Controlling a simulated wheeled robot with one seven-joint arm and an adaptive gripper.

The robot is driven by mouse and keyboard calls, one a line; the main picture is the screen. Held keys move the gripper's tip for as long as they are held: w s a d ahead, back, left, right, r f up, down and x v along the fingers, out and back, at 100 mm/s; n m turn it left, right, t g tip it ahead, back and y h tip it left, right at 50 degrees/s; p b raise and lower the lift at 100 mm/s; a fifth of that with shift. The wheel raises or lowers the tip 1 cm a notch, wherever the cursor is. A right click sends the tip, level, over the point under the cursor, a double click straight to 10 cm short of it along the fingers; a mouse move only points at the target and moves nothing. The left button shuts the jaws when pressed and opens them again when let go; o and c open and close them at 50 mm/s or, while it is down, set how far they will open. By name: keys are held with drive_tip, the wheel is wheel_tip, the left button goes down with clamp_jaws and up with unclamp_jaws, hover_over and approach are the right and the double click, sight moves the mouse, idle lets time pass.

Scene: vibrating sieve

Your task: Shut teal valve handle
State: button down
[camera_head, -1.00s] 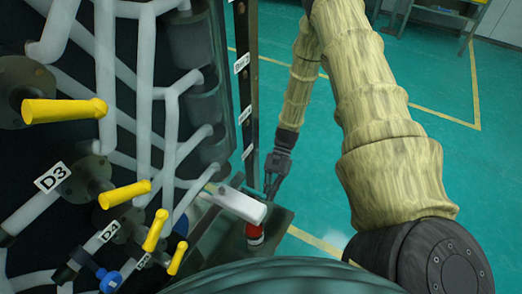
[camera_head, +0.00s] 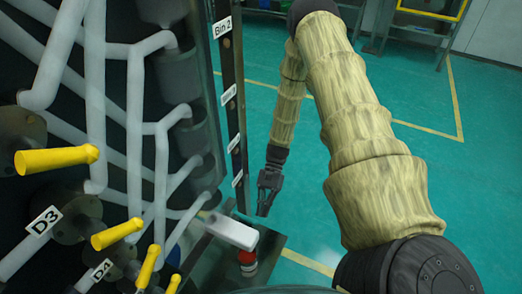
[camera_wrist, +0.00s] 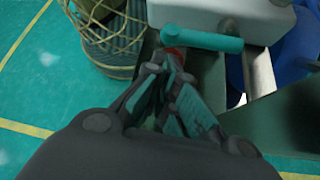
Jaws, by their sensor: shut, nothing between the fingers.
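The teal valve handle (camera_wrist: 200,38) is a short rounded bar lying sideways across the front of a white box (camera_wrist: 222,14) in the wrist view. In the head view my gripper (camera_head: 264,205) hangs just beyond the white box (camera_head: 231,231) and the red part (camera_head: 247,262). The teal handle cannot be made out in the head view.
Several yellow handles (camera_head: 57,160) and grey pipes (camera_head: 135,110) crowd the left. A dark upright post (camera_head: 230,100) with labels stands between them and my arm. The wrist view shows a netted bin (camera_wrist: 112,45) and a blue drum (camera_wrist: 300,60). The teal floor (camera_head: 420,120) at right is open.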

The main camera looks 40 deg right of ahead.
drive_tip(key=p+v, duration=0.2)
drive_tip(key=v, duration=0.5)
drive_tip(key=shift+w, duration=0.2)
drive_tip(key=shift+s+a+f, duration=0.1)
drive_tip(key=shift+a+f, duration=0.05)
